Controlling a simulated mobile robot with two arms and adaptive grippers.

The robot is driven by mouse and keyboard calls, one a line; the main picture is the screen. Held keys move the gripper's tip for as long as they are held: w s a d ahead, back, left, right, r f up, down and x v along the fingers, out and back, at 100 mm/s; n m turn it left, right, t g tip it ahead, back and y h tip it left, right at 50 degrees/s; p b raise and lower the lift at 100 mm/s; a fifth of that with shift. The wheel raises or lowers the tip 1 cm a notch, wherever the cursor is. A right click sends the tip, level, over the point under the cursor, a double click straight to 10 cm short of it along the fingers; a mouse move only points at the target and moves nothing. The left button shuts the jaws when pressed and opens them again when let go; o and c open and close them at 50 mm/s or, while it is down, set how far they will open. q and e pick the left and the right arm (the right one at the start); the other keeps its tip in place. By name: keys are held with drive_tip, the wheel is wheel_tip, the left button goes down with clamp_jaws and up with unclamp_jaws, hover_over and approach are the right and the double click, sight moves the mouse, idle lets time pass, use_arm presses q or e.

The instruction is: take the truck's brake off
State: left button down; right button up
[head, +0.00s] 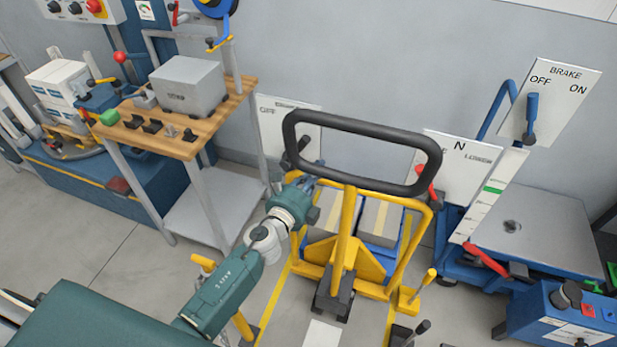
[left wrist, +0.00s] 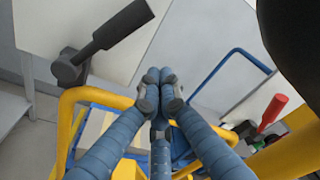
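The truck (head: 343,255) is yellow with a black loop handle (head: 365,128). A white plate (head: 272,118) marked OFF at its left end stands behind the loop's left side; its other words are hard to read. A black lever (head: 294,157) at this plate leans up and right, and it shows large in the left wrist view (left wrist: 108,38). My left gripper (head: 312,184) is below and right of this lever, apart from it. Its blue fingers (left wrist: 160,92) are together at the tips with nothing between them. My right gripper is not in view.
A second plate (head: 460,165) marked N has a red lever (head: 427,183), also in the left wrist view (left wrist: 272,112). A BRAKE plate (head: 565,88) with a blue lever (head: 532,115) is by the blue lift table (head: 540,230). A wooden-topped bench (head: 215,118) stands left.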

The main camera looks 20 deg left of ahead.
use_arm(q)
drive_tip(key=a, duration=0.1)
drive_tip(key=w+a+r+p, duration=0.1)
drive_tip(key=w+a+p, duration=0.1)
drive_tip(key=shift+r, duration=0.35)
